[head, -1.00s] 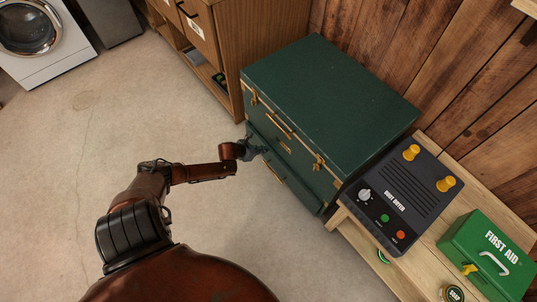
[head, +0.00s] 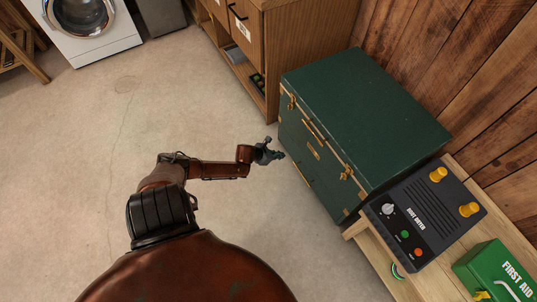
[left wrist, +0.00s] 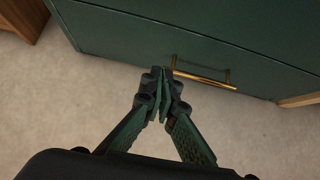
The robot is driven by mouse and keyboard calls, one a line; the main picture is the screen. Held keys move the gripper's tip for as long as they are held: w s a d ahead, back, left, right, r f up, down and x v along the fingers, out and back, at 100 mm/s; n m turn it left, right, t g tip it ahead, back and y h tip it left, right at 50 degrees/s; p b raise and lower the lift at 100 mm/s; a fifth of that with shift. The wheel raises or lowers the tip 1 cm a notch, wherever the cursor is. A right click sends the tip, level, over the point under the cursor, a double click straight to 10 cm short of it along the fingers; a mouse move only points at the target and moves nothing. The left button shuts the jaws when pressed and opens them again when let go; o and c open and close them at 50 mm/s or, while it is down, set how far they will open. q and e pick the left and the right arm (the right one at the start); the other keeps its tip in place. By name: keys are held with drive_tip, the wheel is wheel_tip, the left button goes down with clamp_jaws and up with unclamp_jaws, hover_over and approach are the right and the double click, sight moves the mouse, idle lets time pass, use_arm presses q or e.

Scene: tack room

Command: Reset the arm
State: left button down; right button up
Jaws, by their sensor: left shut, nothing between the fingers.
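My left arm reaches out over the floor in the head view. Its gripper (head: 276,152) is in front of the green trunk (head: 360,125), near the trunk's lower front. In the left wrist view the gripper (left wrist: 163,75) is shut and empty, its fingertips together. There the fingertips appear close beside a brass bar handle (left wrist: 203,76) on a green front (left wrist: 200,35); I cannot tell whether they touch it. My right gripper is in neither view.
A wooden cabinet (head: 290,50) stands behind the trunk. A wooden bench (head: 375,255) at right carries a boot dryer (head: 425,215) and a green first aid box (head: 498,272). A washing machine (head: 90,35) stands at the back left. The floor (head: 80,140) at left is clear.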

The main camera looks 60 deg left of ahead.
use_arm(q)
drive_tip(key=p+v, duration=0.2)
drive_tip(key=v, duration=0.4)
drive_tip(key=shift+p, duration=0.4)
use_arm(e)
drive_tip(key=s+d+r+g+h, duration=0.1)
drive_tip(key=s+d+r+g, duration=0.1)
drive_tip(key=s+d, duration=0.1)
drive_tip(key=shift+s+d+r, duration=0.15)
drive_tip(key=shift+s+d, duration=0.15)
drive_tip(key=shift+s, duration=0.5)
